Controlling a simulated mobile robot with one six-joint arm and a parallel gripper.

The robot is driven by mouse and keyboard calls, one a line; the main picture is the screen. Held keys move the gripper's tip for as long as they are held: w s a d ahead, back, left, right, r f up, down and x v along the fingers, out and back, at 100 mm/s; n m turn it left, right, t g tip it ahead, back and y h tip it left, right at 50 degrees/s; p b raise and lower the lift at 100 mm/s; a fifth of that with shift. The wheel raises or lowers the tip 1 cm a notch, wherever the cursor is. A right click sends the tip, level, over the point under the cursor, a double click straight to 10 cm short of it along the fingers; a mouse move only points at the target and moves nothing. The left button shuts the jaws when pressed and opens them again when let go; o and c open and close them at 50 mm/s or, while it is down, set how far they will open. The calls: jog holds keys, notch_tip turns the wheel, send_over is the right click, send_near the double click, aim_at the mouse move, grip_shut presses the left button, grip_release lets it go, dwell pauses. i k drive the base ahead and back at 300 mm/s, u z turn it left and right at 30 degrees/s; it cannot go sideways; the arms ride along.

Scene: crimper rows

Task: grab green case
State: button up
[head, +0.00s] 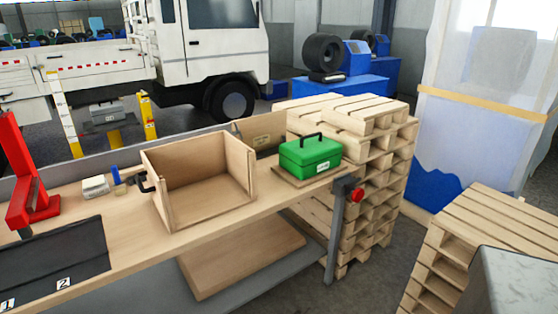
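The green case (310,157) is a closed box with a dark handle upright on its lid and a small pale label on its front. It sits at the right end of the wooden workbench (235,220), on a thin brown board (292,178). My gripper is not in view. A grey block-like shape stands at the lower right corner, and I cannot tell what it is.
An open wooden box (205,195) stands left of the case. A red press (30,180), a dark mat (55,260) and small items lie further left. A red knob (357,194) is at the bench's right end. Stacked pallets (375,150) stand behind; more pallets (490,230) are at right.

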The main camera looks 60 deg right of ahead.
aim_at(308, 156)
jog(key=u, duration=0.85)
jog(key=k, duration=1.75)
jog(key=z, duration=0.6)
jog(key=i, duration=0.5)
jog(key=z, duration=0.05)
